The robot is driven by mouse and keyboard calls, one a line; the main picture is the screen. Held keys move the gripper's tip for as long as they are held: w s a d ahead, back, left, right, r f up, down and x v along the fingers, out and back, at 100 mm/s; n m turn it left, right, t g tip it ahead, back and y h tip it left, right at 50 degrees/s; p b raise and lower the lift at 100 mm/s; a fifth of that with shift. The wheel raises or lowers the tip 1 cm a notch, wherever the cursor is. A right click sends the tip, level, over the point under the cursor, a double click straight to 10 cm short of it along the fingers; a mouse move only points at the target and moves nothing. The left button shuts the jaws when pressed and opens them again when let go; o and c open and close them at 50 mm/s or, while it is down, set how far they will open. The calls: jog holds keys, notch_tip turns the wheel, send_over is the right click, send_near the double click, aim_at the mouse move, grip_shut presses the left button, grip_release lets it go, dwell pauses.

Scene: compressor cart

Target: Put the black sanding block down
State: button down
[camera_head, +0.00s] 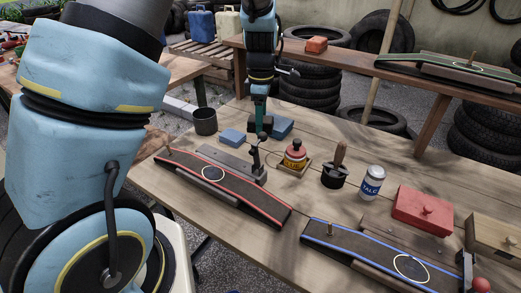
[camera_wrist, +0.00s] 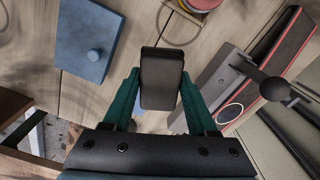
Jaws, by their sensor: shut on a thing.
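The black sanding block (camera_wrist: 161,80) sits between the two green fingers of my gripper (camera_wrist: 160,92) in the wrist view. My gripper is shut on it. In the head view my gripper (camera_head: 261,118) points down over the far part of the wooden table (camera_head: 168,196), between two blue blocks. The sanding block is hard to make out there, and I cannot tell whether it touches the tabletop.
A blue block (camera_head: 233,137) and another blue block (camera_head: 281,126) lie close beside my gripper. A red-edged track (camera_head: 235,193) with a black-knobbed lever (camera_head: 257,160) stands in front. A dark cup (camera_head: 205,121) is left; a red-and-yellow container (camera_head: 295,154) is right.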

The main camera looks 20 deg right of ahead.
aim_at(261, 152)
notch_tip(261, 152, down, 8)
jog(key=shift+f+p, duration=0.1)
jog(key=shift+p, duration=0.5)
jog(key=shift+f, duration=0.2)
jog(key=shift+c, duration=1)
grip_release()
